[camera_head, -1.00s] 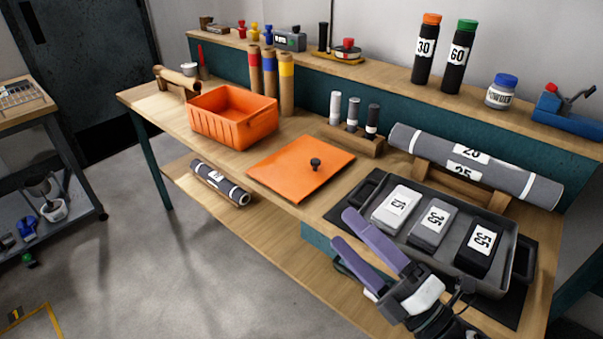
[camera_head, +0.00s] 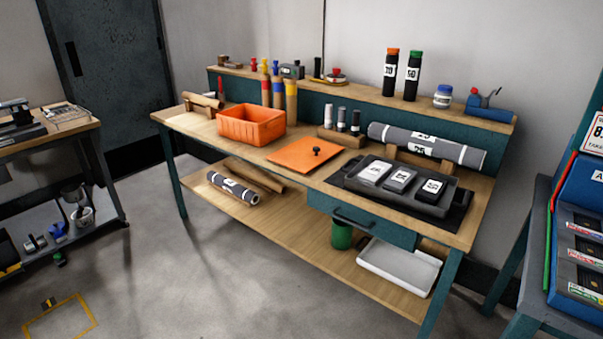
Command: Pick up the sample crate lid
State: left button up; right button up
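The orange sample crate lid (camera_head: 297,157) lies flat on the wooden workbench, with a small black knob (camera_head: 317,151) standing on it right of its middle. The open orange crate (camera_head: 252,127) stands to the left of the lid, upright and apart from it. Neither of my grippers shows in the head view now, so I cannot see whether they are open or shut.
A dark tray (camera_head: 387,203) with several labelled blocks sits right of the lid, in front of a grey roll (camera_head: 428,146) on a wooden stand. Wooden tubes stand behind the crate. The floor (camera_head: 240,275) before the bench is clear. A blue rack (camera_head: 581,230) stands at the right.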

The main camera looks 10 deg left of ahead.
aim_at(303, 156)
jog(key=u, duration=0.7)
jog(key=i, duration=1.25)
jog(key=z, duration=1)
jog(key=i, duration=0.5)
jog(key=z, duration=0.6)
